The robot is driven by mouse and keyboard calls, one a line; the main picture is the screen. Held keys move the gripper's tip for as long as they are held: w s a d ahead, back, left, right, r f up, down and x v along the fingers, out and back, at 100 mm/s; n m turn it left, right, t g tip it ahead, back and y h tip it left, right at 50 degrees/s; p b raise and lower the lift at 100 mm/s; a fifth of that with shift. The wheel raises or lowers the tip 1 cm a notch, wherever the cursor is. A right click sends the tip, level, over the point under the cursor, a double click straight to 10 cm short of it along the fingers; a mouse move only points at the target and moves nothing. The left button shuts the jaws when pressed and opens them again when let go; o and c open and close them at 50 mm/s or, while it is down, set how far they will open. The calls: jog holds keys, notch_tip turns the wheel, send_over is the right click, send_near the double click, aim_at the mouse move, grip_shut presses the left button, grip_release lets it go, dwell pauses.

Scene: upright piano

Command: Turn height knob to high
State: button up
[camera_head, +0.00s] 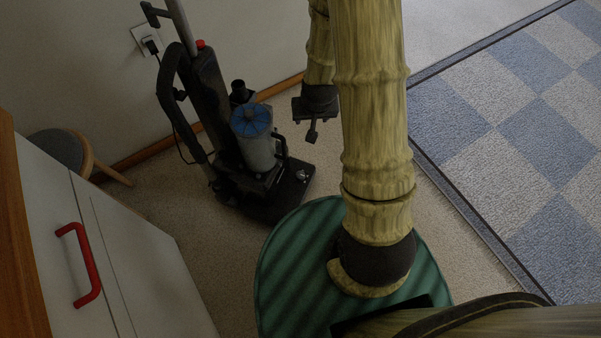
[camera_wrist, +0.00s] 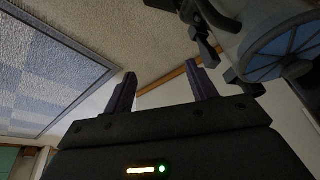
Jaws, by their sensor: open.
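An upright vacuum cleaner (camera_head: 207,92) stands on the carpet by the wall, with a clear canister (camera_head: 257,152) under a blue top. A small pale round spot on the black floor head (camera_head: 292,190), at its right side, may be the height knob; its setting is too small to read. My gripper (camera_head: 311,134) hangs to the right of the canister, apart from the vacuum. In the wrist view my gripper (camera_wrist: 161,72) is open, with nothing between its fingers. Part of the vacuum with its blue top (camera_wrist: 285,52) shows at the upper right there; no knob can be made out.
A white cabinet (camera_head: 110,250) with a red handle (camera_head: 84,264) stands at the lower left, near a dark stool (camera_head: 56,150). A plugged wall outlet (camera_head: 146,40) is behind the vacuum. A blue checkered rug (camera_head: 520,150) lies at the right.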

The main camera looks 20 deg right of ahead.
jog(key=s+r, duration=0.5)
jog(key=r, duration=0.3)
jog(key=s+a+r+n+g, duration=0.1)
jog(key=s+r, duration=0.5)
jog(key=r, duration=0.1)
jog(key=shift+a+r+n+p, duration=0.25)
jog(key=shift+r+n+p, duration=0.05)
jog(key=shift+r, duration=0.1)
